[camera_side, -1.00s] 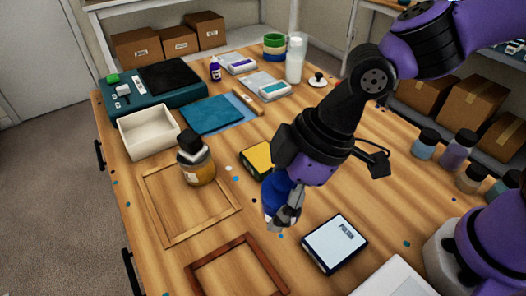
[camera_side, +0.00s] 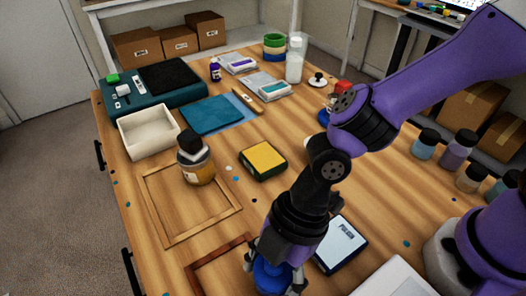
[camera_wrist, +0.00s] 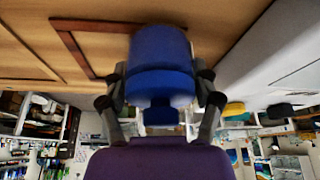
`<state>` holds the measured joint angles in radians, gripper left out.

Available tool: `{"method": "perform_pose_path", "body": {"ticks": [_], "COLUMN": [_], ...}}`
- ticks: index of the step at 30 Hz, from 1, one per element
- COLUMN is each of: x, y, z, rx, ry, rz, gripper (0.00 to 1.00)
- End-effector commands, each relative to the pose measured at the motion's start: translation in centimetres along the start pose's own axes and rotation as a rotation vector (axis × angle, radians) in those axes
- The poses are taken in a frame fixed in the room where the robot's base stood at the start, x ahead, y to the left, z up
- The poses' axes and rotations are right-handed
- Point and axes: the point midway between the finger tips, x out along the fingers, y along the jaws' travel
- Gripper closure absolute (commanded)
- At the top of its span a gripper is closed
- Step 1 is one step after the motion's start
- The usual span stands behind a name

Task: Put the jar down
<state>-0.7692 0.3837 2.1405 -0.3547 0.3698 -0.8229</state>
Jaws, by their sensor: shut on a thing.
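My gripper (camera_side: 274,276) is shut on a blue jar (camera_side: 270,279), low in the side view near the front of the bench. In the wrist view the blue jar (camera_wrist: 160,62) sits between both fingers. It is close to the dark red-brown wooden frame (camera_side: 207,267), whose corner also shows in the wrist view (camera_wrist: 75,52). The jar's lower end is cut off or hidden in the side view, so I cannot tell whether it touches the bench.
A scale (camera_side: 340,245) lies just right of my gripper. A lighter wooden frame (camera_side: 160,216) lies to the left, with an amber jar (camera_side: 200,172) with a black lid at its far side. A yellow-topped block (camera_side: 263,160) lies behind. Bare bench shows between them.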

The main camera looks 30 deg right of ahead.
Motion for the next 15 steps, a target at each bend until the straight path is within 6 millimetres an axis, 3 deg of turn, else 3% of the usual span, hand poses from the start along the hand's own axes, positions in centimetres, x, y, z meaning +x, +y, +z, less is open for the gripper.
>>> {"method": "perform_pose_path", "body": {"ticks": [10, 11, 12, 15], "x": [0.68, 0.72, 0.69, 0.68], "y": [-0.01, -0.01, 0.0, 0.0], "z": [0.29, 0.32, 0.3, 0.3], "rx": [0.001, 0.002, 0.001, 0.002], "ry": [0.0, -0.001, 0.0, 0.0], "rz": [-0.001, -0.001, 0.0, 0.0], "gripper": [0.78, 0.24, 0.04, 0.0]}}
